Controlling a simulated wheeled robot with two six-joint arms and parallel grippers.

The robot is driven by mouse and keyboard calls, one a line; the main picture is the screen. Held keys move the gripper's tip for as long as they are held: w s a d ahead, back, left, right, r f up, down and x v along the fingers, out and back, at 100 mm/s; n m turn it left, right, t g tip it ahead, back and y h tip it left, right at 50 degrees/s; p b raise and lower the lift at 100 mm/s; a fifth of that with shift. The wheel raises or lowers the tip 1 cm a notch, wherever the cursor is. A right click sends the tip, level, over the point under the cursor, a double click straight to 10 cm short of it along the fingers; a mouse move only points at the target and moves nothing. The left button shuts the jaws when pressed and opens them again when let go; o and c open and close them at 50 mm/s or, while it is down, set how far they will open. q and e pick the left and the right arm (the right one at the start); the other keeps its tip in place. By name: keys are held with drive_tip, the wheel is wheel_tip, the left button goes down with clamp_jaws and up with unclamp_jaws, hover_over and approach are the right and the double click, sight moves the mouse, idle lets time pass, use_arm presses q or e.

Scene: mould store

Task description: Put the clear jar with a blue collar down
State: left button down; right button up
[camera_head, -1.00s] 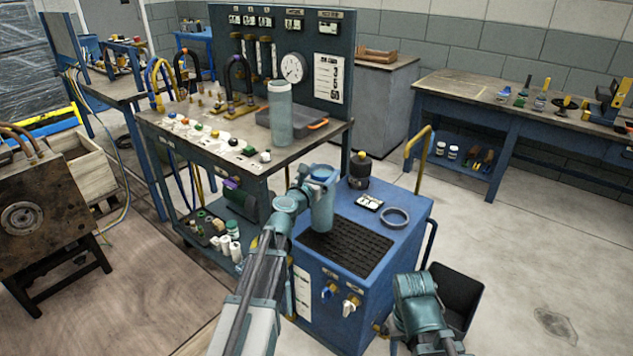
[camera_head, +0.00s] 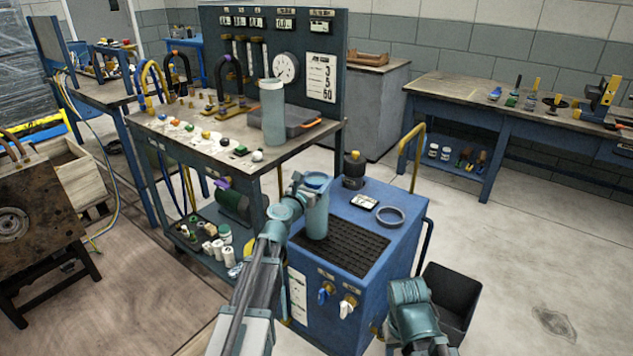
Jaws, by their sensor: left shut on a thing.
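A clear, bluish jar with a blue collar (camera_head: 317,214) is upright in my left gripper (camera_head: 308,190), which is shut on it near the top. Its base shows at the back left of the black ribbed mat (camera_head: 345,247) on the blue cabinet. I cannot tell whether the base touches the mat. My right arm comes in at the lower right, in front of the cabinet. The fingers of my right gripper (camera_head: 410,293) cannot be made out.
On the cabinet (camera_head: 400,225), a dark pot with a yellow knob (camera_head: 354,168), a small label plate (camera_head: 364,202) and a blue ring (camera_head: 391,216) stand behind the mat. A tall clear cylinder (camera_head: 273,115) stands on the cluttered bench behind. A black bin (camera_head: 455,295) is at right.

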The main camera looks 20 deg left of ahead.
use_arm(q)
drive_tip(key=shift+c, duration=1)
unclamp_jaws()
drive_tip(key=shift+f, duration=0.1)
drive_tip(key=shift+o, duration=1)
drive_tip(key=s+a, duration=0.1)
drive_tip(key=s, duration=1.1)
drive_tip(key=shift+a+r+p, duration=0.3)
drive_tip(key=shift+r+p, duration=0.1)
drive_tip(key=shift+r, duration=0.05)
